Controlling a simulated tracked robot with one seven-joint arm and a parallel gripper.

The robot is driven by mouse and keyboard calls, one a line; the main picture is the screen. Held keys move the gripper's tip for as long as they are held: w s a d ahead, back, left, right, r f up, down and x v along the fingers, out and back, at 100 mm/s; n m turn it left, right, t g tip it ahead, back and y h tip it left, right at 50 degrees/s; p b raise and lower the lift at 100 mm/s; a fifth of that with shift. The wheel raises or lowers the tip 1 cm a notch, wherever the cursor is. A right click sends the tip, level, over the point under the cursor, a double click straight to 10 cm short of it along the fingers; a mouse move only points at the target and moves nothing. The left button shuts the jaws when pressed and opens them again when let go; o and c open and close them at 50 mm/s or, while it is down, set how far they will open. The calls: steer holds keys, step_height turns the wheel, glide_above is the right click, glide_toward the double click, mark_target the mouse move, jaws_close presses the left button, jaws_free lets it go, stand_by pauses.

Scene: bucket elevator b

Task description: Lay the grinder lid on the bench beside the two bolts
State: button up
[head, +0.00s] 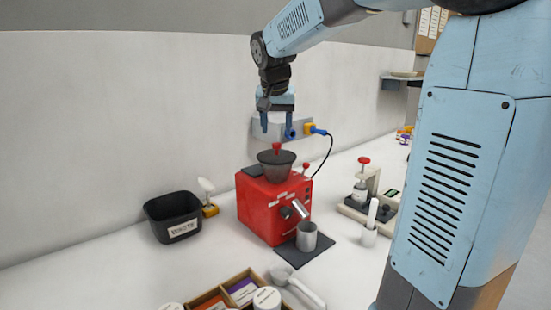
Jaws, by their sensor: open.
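The red grinder (272,205) stands on the white bench (120,275) in the middle of the head view. A dark hopper (276,168) is on its top. The grinder lid, seen by its red knob (277,148), appears to sit on the hopper; its edge is hard to tell from the hopper's rim. My gripper (277,132) is open and points down, a little above the knob, with nothing between its fingers. I cannot make out the two bolts.
A black waste bin (172,217) stands left of the grinder. A metal cup (307,237) is on a dark mat in front. A divided wooden box (225,292) is at the front edge. A small press with a red knob (364,161) stands right. A cable runs behind.

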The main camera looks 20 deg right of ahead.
mark_target(277, 143)
steer(key=shift+x, duration=3.7)
steer(key=shift+w, duration=0.15)
jaws_close()
